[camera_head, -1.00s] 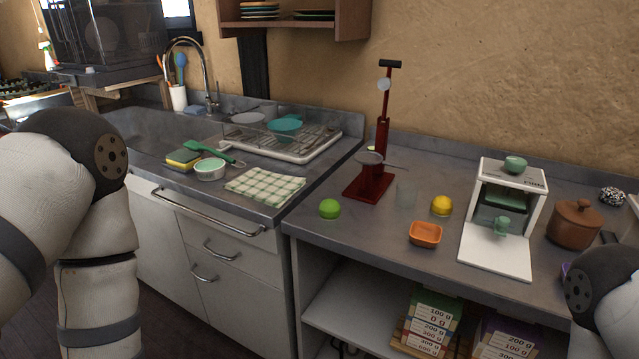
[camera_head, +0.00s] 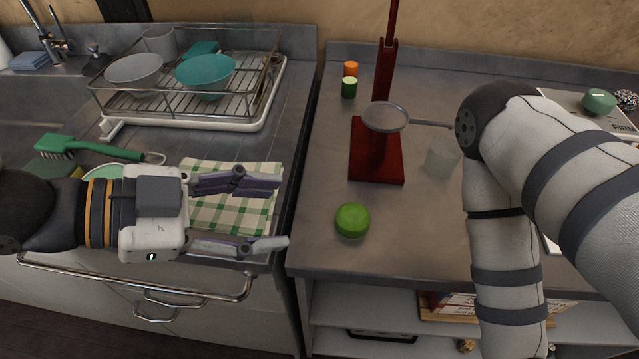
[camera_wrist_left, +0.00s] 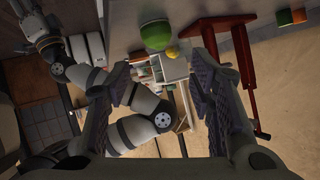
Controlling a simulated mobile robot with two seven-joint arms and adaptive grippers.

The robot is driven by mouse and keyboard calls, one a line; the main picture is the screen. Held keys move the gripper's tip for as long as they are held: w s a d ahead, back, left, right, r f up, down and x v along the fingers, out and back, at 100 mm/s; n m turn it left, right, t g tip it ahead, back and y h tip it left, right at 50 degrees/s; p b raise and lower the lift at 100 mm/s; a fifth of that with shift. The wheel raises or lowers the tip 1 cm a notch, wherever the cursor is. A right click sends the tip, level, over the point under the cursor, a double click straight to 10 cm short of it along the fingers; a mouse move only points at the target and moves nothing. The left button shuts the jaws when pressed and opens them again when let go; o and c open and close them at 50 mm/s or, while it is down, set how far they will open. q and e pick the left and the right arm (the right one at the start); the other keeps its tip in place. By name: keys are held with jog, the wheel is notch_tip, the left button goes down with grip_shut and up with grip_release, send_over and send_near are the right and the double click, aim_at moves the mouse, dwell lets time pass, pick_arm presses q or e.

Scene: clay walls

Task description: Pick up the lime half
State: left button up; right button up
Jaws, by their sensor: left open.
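The lime half (camera_head: 352,221) is a bright green dome on the grey counter, near its front edge, left of centre. It also shows in the left wrist view (camera_wrist_left: 157,36) near the top, beyond the open fingers. My left gripper (camera_head: 281,213) is open and empty, to the left of the lime half and apart from it, over the checked towel. My right arm comes in from the right. Its gripper is outside the head view; what looks like it shows small at the top left of the left wrist view (camera_wrist_left: 36,24), its jaws unclear.
A red press stand (camera_head: 376,155) rises behind the lime half, with a clear cup (camera_head: 441,158) to its right. A green-and-white checked towel (camera_head: 235,212) and a dish rack (camera_head: 190,100) lie left. Two small jars (camera_head: 349,88) stand behind. Counter around the lime half is clear.

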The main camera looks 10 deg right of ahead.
aim_at(343, 218)
pick_arm(q)
jog(key=x, duration=0.4)
jog(key=b+x, duration=0.1)
jog(key=x, duration=0.6)
jog(key=shift+s+d+f+b, duration=0.25)
jog(key=shift+s+d+b, duration=0.05)
jog(key=shift+w+d+f, duration=0.1)
jog(key=shift+d, duration=0.2)
jog(key=c, duration=0.8)
pick_arm(e)
jog(key=shift+s+d+f+g, duration=0.1)
jog(key=shift+s+f+g, duration=0.3)
jog(key=shift+s+f, duration=0.65)
pick_arm(q)
jog(key=shift+a, duration=0.1)
jog(key=shift+c, duration=0.2)
pick_arm(e)
jog(key=shift+r, duration=0.1)
